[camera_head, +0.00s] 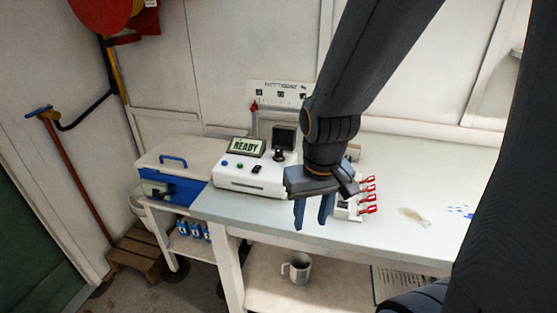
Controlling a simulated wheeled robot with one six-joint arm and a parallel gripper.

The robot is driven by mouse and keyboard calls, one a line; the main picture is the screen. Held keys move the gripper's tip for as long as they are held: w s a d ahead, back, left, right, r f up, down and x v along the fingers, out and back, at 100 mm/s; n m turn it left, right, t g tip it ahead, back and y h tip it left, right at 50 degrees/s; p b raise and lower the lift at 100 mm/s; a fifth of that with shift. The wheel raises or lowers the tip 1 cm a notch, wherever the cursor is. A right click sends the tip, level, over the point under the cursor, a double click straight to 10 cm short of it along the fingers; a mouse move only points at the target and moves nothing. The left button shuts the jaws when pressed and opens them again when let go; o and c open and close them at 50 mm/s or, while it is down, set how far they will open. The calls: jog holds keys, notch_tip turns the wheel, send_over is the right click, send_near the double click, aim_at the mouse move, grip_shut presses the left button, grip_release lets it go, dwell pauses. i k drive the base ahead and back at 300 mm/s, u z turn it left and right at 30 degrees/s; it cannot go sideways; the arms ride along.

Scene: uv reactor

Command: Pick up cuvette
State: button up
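My gripper (312,218) hangs fingers-down over the front part of the white bench, with a clear gap between its two fingers and nothing seen in it. Just right of it, a small white rack (344,211) stands on the bench. Several red-handled pieces (368,195) stick out of the rack's right side. They may be the cuvettes, but they are too small to tell. My gripper and wrist hide part of the rack. The gripper appears apart from the red pieces.
A white device (245,183) reading READY stands left of my gripper. A blue and white cooler box (180,175) is further left. The bench (410,190) is mostly clear to the right, with a stain (414,216) and blue specks. A mug (297,267) sits on the lower shelf.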

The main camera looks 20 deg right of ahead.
aim_at(278, 152)
jog(key=k, duration=0.5)
jog(key=u, duration=0.75)
jog(key=i, duration=0.7)
jog(key=z, duration=0.55)
jog(key=i, duration=0.5)
jog(key=z, duration=0.05)
